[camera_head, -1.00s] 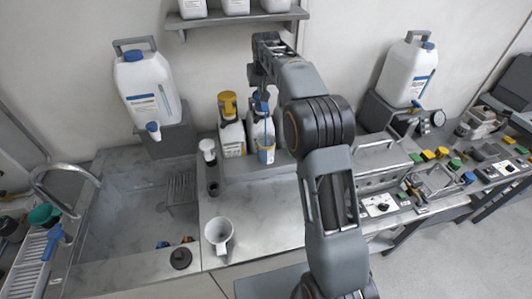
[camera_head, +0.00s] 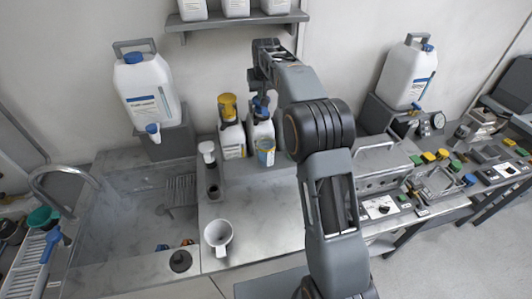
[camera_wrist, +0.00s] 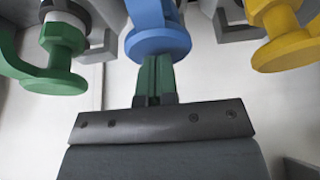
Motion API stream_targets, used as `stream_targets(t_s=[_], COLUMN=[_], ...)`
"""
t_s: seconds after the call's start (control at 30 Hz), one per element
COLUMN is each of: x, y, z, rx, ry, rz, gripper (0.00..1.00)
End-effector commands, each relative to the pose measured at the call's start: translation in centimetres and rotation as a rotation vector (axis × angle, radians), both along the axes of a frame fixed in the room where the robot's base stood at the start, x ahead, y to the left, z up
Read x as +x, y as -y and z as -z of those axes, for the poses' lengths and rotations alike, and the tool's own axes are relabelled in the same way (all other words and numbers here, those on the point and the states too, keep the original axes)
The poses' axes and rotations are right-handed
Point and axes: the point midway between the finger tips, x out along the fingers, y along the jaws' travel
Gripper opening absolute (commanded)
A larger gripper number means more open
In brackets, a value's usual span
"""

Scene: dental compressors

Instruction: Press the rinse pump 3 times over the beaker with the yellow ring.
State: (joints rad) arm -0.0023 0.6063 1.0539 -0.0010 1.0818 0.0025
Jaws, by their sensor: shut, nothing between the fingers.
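Pump bottles stand on a raised ledge at the back of the counter. One has a yellow pump head (camera_head: 227,105) and the one to its right has a blue pump head (camera_head: 259,105). A clear beaker (camera_head: 266,153) with a yellowish band stands in front of the blue-headed bottle. In the wrist view my gripper (camera_wrist: 155,75) is shut and empty, its green fingertips right at the blue pump head (camera_wrist: 157,42); I cannot tell whether they touch. A green pump head (camera_wrist: 62,45) is to the left there and a yellow one (camera_wrist: 285,40) to the right. Bottle labels are unreadable.
A white jug (camera_head: 218,234) stands on the front counter beside the sink (camera_head: 130,220). Large canisters stand at left (camera_head: 146,90) and right (camera_head: 405,72). My arm hides the ledge's right part. The counter between jug and ledge is mostly clear.

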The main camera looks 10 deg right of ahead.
Motion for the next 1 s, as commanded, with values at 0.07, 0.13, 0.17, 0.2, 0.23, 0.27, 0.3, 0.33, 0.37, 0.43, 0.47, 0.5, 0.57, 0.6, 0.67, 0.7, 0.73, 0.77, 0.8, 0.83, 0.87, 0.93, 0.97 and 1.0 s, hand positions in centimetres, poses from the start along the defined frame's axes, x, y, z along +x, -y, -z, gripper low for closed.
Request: stream_targets(t_s=[0.07,0.13,0.17,0.2,0.23,0.27,0.3,0.33,0.37,0.43,0.47,0.5,0.57,0.6,0.67,0.7,0.73,0.77,0.8,0.83,0.87,0.93,0.97,1.0], x=[-0.1,0.0,-0.1,0.0,0.0,0.0,0.0,0.0,0.0,0.0,0.0,0.0,0.0,0.0,0.0,0.0,0.0,0.0,0.0,0.0,0.0,0.0,0.0,0.0], y=[0.0,0.0,0.0,0.0,0.0,0.0,0.0,0.0,0.0,0.0,0.0,0.0,0.0,0.0,0.0,0.0,0.0,0.0,0.0,0.0,0.0,0.0,0.0,0.0], z=[-0.5,-1.0,-1.2,-1.4,-1.6,-1.8,-2.1,-2.3,-2.5,-3.0,-3.2,-3.4,-3.7,-3.8,-3.9,-3.9,-3.9,-3.9,-3.9,-3.9,-3.9,-3.9,-3.9,-3.9], rx=[0.0,0.0,0.0,0.0,0.0,0.0,0.0,0.0,0.0,0.0,0.0,0.0,0.0,0.0,0.0,0.0,0.0,0.0,0.0,0.0,0.0,0.0,0.0,0.0], ry=[-0.008,-0.007,-0.007,-0.007,-0.007,-0.006,-0.006,-0.006,-0.006,-0.005,-0.004,-0.004,-0.003,-0.002,-0.002,-0.002,-0.001,-0.001,-0.001,-0.001,0.0,0.0,0.0,0.0], rz=[0.0,0.0,0.0,0.0,0.0,0.0,0.0,0.0,0.0,0.0,0.0,0.0,0.0,0.0,0.0,0.0,0.0,0.0,0.0,0.0,0.0,0.0,0.0,0.0], gripper=[0.0,0.0,0.0,0.0,0.0,0.0,0.0,0.0,0.0,0.0,0.0,0.0,0.0,0.0,0.0,0.0,0.0,0.0,0.0,0.0,0.0,0.0,0.0,0.0])
